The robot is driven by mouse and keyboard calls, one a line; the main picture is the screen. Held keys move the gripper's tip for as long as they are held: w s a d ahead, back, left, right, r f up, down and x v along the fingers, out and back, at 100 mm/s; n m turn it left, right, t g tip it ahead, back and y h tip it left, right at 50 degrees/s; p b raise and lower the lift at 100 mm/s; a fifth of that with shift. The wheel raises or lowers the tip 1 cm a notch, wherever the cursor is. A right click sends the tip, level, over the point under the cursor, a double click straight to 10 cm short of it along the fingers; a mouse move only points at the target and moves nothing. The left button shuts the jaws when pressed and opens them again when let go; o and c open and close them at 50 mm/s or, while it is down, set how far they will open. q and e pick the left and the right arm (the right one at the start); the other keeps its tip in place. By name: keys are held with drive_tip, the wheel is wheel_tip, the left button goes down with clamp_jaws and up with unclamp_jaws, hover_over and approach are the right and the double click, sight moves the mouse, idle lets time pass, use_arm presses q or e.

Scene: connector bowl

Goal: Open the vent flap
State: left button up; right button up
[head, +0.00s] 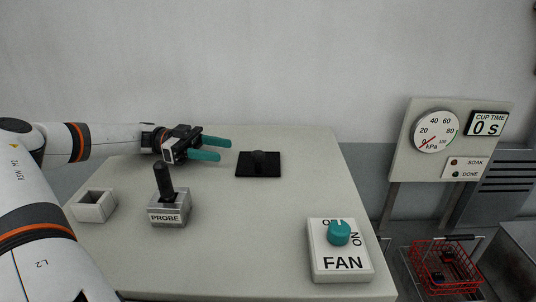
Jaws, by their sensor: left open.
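My left gripper (224,149) reaches in from the left over the back of the table. Its two teal fingers are apart and point right, with nothing seen between them. A black square plate (245,170) with a rounded black knob (259,157) lies on the table just right of the fingertips, apart from them. I cannot tell for sure whether this plate is the vent flap. A slatted grey panel (507,172) also shows at the far right. My right gripper is not in view.
A grey block marked PROBE (168,219) holds an upright black handle (164,182). An open white box (92,207) is at the left. A FAN switch (341,263) with a teal knob (339,232) sits front right. A gauge board (405,165) and red basket (443,284) stand beyond the table (255,245).

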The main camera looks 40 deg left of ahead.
sight(258, 152)
use_arm(q)
drive_tip(key=p+x, duration=0.1)
drive_tip(key=x, duration=0.4)
drive_tip(key=shift+d+r, duration=0.15)
drive_tip(key=shift+d, duration=0.1)
drive_tip(key=x, duration=0.2)
drive_tip(key=b+x, duration=0.1)
drive_tip(key=shift+w+d+f, duration=0.25)
drive_tip(key=shift+d+f, duration=0.05)
drive_tip(key=shift+f, duration=0.1)
drive_tip(key=shift+w+d+b, duration=0.25)
drive_tip(key=shift+d+b, duration=0.1)
drive_tip(key=shift+d, duration=0.1)
drive_tip(key=shift+d+r, duration=0.25)
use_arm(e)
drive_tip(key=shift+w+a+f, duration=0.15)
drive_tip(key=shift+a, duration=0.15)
use_arm(q)
drive_tip(key=shift+w, duration=0.1)
clamp_jaws()
